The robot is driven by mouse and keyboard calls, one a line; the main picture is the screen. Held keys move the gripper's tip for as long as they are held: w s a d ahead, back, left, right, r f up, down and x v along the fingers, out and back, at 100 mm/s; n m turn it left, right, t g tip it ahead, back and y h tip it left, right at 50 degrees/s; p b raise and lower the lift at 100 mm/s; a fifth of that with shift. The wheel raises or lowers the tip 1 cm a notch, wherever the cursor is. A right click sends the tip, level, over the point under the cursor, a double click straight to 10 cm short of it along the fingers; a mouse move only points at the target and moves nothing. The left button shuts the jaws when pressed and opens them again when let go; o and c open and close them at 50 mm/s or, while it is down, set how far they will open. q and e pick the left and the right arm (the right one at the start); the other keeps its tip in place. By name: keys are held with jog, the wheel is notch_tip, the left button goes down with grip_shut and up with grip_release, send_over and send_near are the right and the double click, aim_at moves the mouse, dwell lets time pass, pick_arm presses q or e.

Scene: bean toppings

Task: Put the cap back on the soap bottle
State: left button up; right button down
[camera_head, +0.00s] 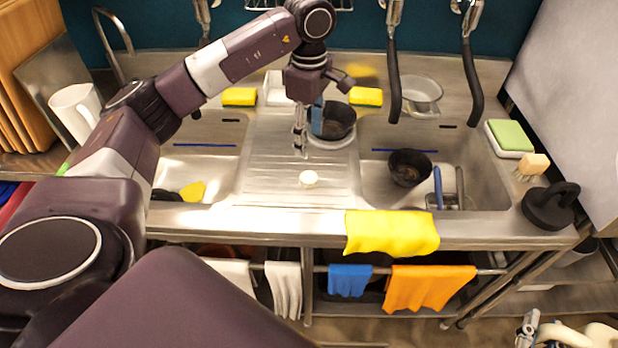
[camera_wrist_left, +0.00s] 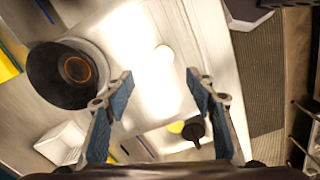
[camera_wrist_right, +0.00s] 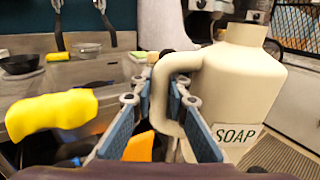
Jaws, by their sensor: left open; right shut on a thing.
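The soap bottle (camera_wrist_right: 245,85) is a cream jug with a SOAP label. It stands roughly upright in the right wrist view, and its neck shows no cap. My right gripper (camera_wrist_right: 160,105) is shut on the bottle's handle. In the head view the bottle (camera_head: 565,335) and my right gripper (camera_head: 526,328) are at the bottom right corner, partly cut off. A small round cream cap (camera_head: 309,179) lies on the drainboard between the sinks. My left gripper (camera_head: 306,130) is open and empty above the drainboard, behind the cap. The cap (camera_wrist_left: 163,53) also shows beyond its fingers (camera_wrist_left: 160,85).
A dark pan (camera_head: 336,120) sits behind the drainboard, close to my left gripper. A dark bowl (camera_head: 408,167) is in the right sink. A yellow cloth (camera_head: 390,232) hangs over the counter's front edge. A black round press (camera_head: 550,206) stands at the counter's right end.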

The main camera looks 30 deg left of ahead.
pick_arm(q)
jog(key=p, duration=0.2)
send_over(309, 176)
jog(key=f, duration=0.5)
jog(key=shift+w+a+f, duration=0.1)
jog(key=shift+w, duration=0.15)
pick_arm(e)
notch_tip(309, 176, up, 2)
jog(key=shift+w+r, duration=0.1)
jog(key=shift+w, duration=0.05)
pick_arm(q)
jog(key=shift+f, duration=0.6)
pick_arm(e)
jog(key=shift+r, duration=0.15)
pick_arm(q)
jog(key=shift+f, duration=0.1)
jog(key=shift+f+p, duration=0.2)
jog(key=shift+p, duration=0.15)
pick_arm(e)
jog(key=shift+r, duration=0.25)
pick_arm(q)
jog(key=f, duration=0.1)
jog(key=f+p, duration=0.2)
jog(key=f, duration=0.1)
jog(key=shift+s, duration=0.35)
pick_arm(e)
notch_tip(309, 176, up, 2)
jog(key=shift+r, duration=0.15)
pick_arm(q)
jog(key=shift+f, duration=0.4)
